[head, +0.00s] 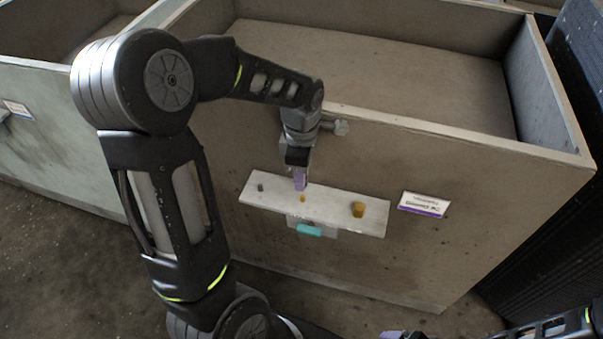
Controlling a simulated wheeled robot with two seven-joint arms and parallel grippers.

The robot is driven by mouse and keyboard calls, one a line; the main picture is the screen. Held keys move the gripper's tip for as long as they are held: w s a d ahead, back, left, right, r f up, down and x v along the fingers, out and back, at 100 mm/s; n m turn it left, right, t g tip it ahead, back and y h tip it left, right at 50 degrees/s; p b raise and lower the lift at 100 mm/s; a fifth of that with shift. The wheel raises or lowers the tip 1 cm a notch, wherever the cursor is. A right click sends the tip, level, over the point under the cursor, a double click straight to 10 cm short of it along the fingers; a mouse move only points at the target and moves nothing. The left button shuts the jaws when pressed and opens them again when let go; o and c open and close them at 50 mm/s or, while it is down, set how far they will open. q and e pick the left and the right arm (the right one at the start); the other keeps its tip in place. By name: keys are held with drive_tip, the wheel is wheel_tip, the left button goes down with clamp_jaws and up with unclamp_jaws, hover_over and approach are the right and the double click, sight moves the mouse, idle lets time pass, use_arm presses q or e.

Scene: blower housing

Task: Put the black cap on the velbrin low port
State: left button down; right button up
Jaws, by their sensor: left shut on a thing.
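A pale narrow ledge (330,208) is fixed to the front wall of a grey bin. A small dark grey piece (261,187) stands at its left end; I cannot tell whether it is the black cap. A small orange piece (303,199) is near the middle, and a larger brass-yellow cylinder (358,209) stands to the right. My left gripper (300,183) points down over the ledge, its purple fingers just above the orange piece. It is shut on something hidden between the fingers. A purple part of my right gripper (396,334) shows at the bottom edge, mostly cut off.
A teal piece (309,230) sits on a pale block under the ledge. A white and purple label (424,204) is on the wall to the right; its writing is too small to read. The large open bin (440,125) behind looks empty. Dark ribbed panels stand at far right.

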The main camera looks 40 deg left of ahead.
sight(302, 196)
use_arm(q)
wheel_tip(302, 196, down, 4)
drive_tip(key=b, duration=0.2)
drive_tip(key=shift+f+b, duration=0.1)
drive_tip(key=shift+b, duration=0.3)
drive_tip(key=shift+r, duration=0.25)
drive_tip(key=shift+d, duration=0.1)
drive_tip(key=shift+f+b, duration=1.1)
drive_tip(key=shift+f, duration=0.4)
drive_tip(key=c, duration=1.1)
unclamp_jaws()
drive_tip(key=shift+r, duration=0.15)
